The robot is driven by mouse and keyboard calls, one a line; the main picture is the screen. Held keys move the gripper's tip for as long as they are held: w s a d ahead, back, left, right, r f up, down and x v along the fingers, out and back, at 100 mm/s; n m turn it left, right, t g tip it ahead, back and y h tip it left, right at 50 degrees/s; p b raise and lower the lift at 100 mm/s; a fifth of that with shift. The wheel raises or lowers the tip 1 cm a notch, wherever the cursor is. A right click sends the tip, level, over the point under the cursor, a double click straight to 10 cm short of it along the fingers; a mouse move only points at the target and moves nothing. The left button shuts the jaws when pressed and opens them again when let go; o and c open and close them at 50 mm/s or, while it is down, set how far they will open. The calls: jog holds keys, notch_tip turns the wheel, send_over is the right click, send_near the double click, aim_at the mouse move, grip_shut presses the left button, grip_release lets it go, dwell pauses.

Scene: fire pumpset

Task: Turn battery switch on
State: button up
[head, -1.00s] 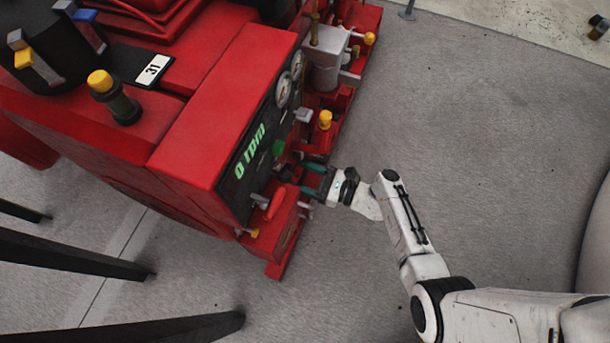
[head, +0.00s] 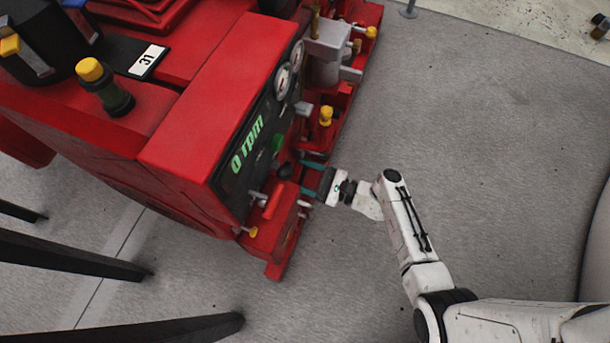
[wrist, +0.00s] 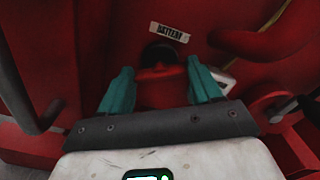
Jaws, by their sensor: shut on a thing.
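The battery switch shows in the wrist view as a red handle (wrist: 160,88) with a dark round part behind it, under a white "BATTERY" label (wrist: 168,32). My gripper (head: 305,177) reaches the panel from the right. In the wrist view my gripper (wrist: 158,76) has one teal finger on each side of the red handle and is shut on it. The fingers partly cover the handle's sides.
The panel (head: 240,165) shows "0 rpm". A red lever (head: 272,205) is close below my gripper, and also shows at the right in the wrist view (wrist: 272,110). A yellow-capped fitting (head: 326,116) is above it. The grey floor (head: 460,150) to the right is clear.

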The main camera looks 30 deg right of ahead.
jog(key=shift+s+f+n+b, duration=0.1)
jog(key=shift+n+b, duration=1.45)
jog(key=shift+n, duration=1.45)
jog(key=shift+f+n+b, duration=0.1)
jog(key=shift+n+b, duration=1.4)
jog(key=shift+n, duration=1.5)
jog(key=o, duration=1.1)
jog(key=shift+c, duration=0.2)
jog(key=shift+r, duration=0.1)
jog(key=p+v, duration=0.2)
jog(key=v, duration=0.8)
jog(key=shift+s+d+p, duration=0.2)
jog(key=shift+s+p, duration=0.1)
jog(key=shift+p, duration=0.05)
jog(key=shift+a, duration=0.1)
